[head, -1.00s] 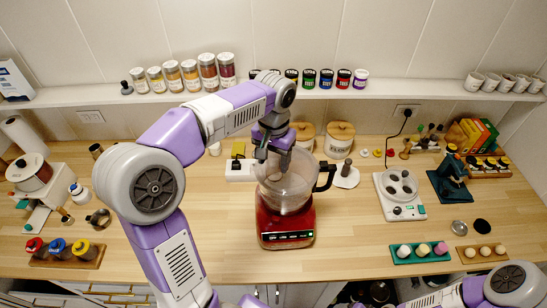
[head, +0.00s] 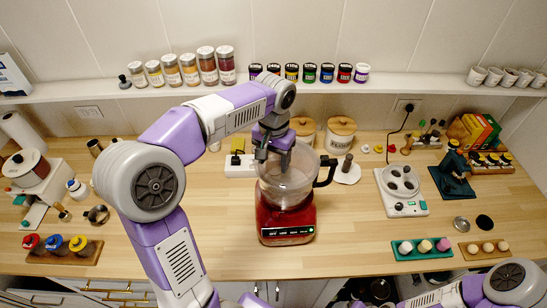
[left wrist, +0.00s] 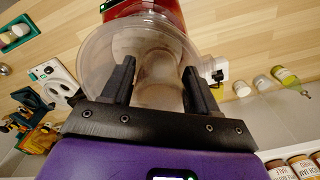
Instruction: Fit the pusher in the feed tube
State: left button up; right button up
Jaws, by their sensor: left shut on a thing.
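The food processor stands on the wooden counter, with a red base (head: 286,222), a clear bowl and lid (head: 290,190) and a black handle (head: 327,172). My left gripper (head: 272,156) points down over the lid. In the left wrist view its two black fingers (left wrist: 158,82) are shut on a pale, see-through cylinder (left wrist: 160,90), which looks like the pusher. The clear lid (left wrist: 98,48) lies just beyond the fingers. The feed tube blends with the pusher and lid, so I cannot tell whether the pusher is inside it. My right gripper is out of the picture.
A white socket block (head: 239,166) and wooden-lidded canisters (head: 340,132) stand behind the processor. A white scale-like device (head: 402,190) is to the right. A rack of colored-lid jars (head: 66,250) is at the left.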

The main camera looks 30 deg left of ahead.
pick_arm(q)
jog(key=o, duration=1.1)
jog(key=shift+f, duration=0.1)
jog(key=shift+o, duration=0.2)
notch_tip(320, 180, up, 8)
jog(key=p, duration=0.1)
jog(key=shift+f, duration=0.2)
